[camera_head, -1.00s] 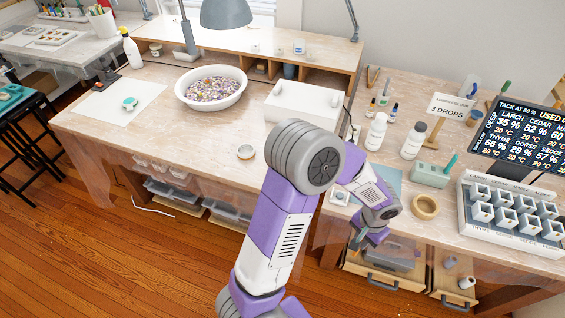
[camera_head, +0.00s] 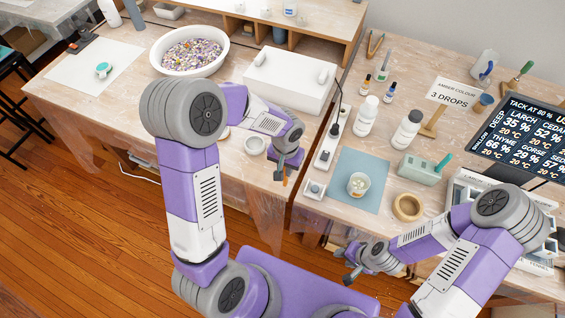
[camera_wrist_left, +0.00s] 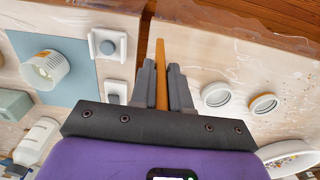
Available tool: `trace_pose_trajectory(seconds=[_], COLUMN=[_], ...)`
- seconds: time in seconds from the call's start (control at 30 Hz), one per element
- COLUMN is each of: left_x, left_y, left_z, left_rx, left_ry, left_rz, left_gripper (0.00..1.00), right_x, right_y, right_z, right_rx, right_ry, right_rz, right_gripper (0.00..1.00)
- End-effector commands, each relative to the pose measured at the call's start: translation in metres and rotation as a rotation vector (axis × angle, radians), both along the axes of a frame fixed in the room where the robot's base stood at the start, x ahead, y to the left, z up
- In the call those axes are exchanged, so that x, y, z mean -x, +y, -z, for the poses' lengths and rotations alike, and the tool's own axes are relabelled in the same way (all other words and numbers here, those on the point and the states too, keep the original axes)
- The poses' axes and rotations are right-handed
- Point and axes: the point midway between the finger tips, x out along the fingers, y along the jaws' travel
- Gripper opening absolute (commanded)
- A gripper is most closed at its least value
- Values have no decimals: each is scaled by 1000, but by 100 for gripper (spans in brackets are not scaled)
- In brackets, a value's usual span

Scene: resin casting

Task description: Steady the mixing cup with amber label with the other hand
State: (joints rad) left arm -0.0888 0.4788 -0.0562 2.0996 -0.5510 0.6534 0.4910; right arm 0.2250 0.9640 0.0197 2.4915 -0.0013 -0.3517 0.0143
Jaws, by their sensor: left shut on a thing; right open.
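The mixing cup (camera_head: 359,185), a small translucent cup with pale contents, stands upright on the blue mat (camera_head: 374,160). It also shows at the left of the left wrist view (camera_wrist_left: 45,70); its label is too small to read. My left gripper (camera_head: 286,163) is left of the cup, near the front edge of the bench. It is shut on a thin orange-brown stick (camera_wrist_left: 160,75), which points down in the head view. My right gripper (camera_head: 352,272) is open and empty, in front of the bench edge and below the cup in the picture. Neither gripper touches the cup.
A wooden ring (camera_head: 407,207) lies right of the mat. A power strip (camera_head: 328,150) lies left of it. A small round dish (camera_head: 255,145) sits near my left gripper. A gap separates the two benches.

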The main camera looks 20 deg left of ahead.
Motion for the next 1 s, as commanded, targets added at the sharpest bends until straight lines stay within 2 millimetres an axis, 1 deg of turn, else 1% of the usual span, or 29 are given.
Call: trace_pose_trajectory(seconds=[0.17, 0.27, 0.37, 0.47, 0.5, 0.63, 0.7, 0.8, 0.9, 1.0], left_x=[-2, -13, -33, -57, -66, -88, -94, -99, -100, -100], left_y=[0, -10, -30, -62, -77, -128, -155, -188, -212, -226], left_z=[0, -4, -10, -20, -25, -41, -49, -59, -66, -70], left_rx=[-1, -5, -12, -18, -20, -19, -16, -10, -5, -3], left_ry=[-1, -4, -9, -12, -13, -13, -11, -9, -4, -2], left_rz=[-4, -2, -4, -6, -6, -7, -6, -4, -3, 0], left_gripper=[0, 0, 0, 0, 0, 0, 0, 0, 0, 0], right_x=[0, 0, 0, 0, 0, 0, 0, 0, 0, 0], right_y=[0, 0, 0, 0, 0, 0, 0, 0, 0, 0], right_z=[0, 0, 0, 0, 0, 0, 0, 0, 0, 0], right_rx=[0, 0, 0, 0, 0, 0, 0, 0, 0, 0], right_ry=[1, 0, 0, 0, 0, 0, 0, 0, -1, -1], right_rz=[0, 0, 0, 0, 0, 0, 0, 0, 0, 0], right_gripper=[43, 43, 43, 43, 43, 43, 43, 43, 43, 43])
